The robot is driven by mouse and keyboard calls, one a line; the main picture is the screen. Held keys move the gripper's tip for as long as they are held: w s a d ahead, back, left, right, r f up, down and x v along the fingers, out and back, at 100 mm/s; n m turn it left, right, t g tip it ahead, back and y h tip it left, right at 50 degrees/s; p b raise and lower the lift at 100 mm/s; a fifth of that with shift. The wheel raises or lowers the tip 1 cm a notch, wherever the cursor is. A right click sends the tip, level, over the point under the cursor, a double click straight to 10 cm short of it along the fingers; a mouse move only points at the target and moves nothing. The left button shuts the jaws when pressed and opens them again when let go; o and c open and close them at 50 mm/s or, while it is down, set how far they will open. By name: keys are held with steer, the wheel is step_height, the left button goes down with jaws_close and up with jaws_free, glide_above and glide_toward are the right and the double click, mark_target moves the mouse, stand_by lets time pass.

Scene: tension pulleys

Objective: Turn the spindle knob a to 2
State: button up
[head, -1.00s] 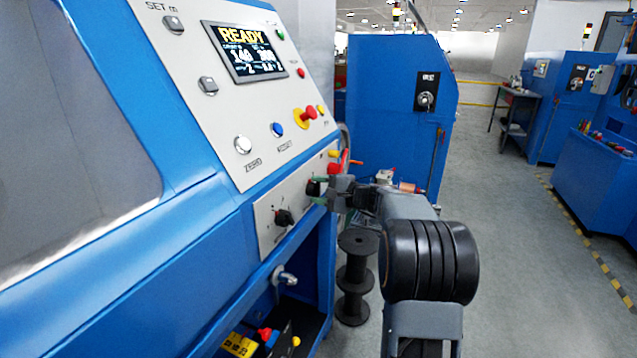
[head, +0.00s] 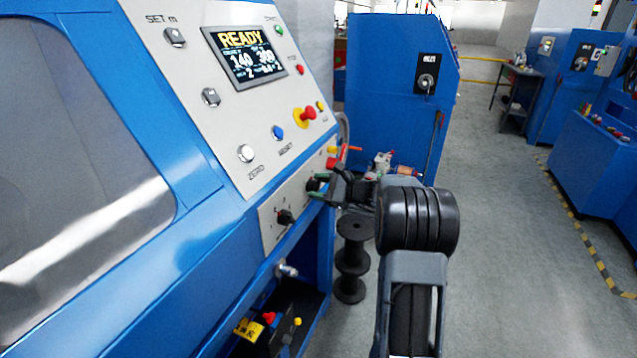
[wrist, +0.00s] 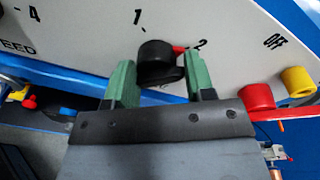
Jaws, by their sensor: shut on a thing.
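The black spindle knob (wrist: 157,62) sits on the light panel in the wrist view, between the two green fingers of my gripper (wrist: 160,82). My gripper is shut on it. The knob's red pointer shows at its right side, directed toward the printed "2" (wrist: 202,43); the "1" (wrist: 138,16) is above the knob. In the head view the knob (head: 312,184) is small and partly hidden by the fingers of my gripper (head: 320,188), which reaches it from the right.
A second black knob (head: 285,217) is lower left on the panel. Red (wrist: 256,96) and yellow (wrist: 297,82) parts and a red bar lie right of my gripper. The display (head: 245,55) reads READY. The aisle at right is clear.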

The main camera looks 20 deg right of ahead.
steer(key=shift+s+f, duration=0.1)
steer(key=shift+f, duration=0.4)
steer(key=o, duration=0.6)
steer(key=shift+c, duration=0.2)
steer(key=shift+o, duration=1)
steer(key=shift+r, duration=0.2)
steer(key=v, duration=1.4)
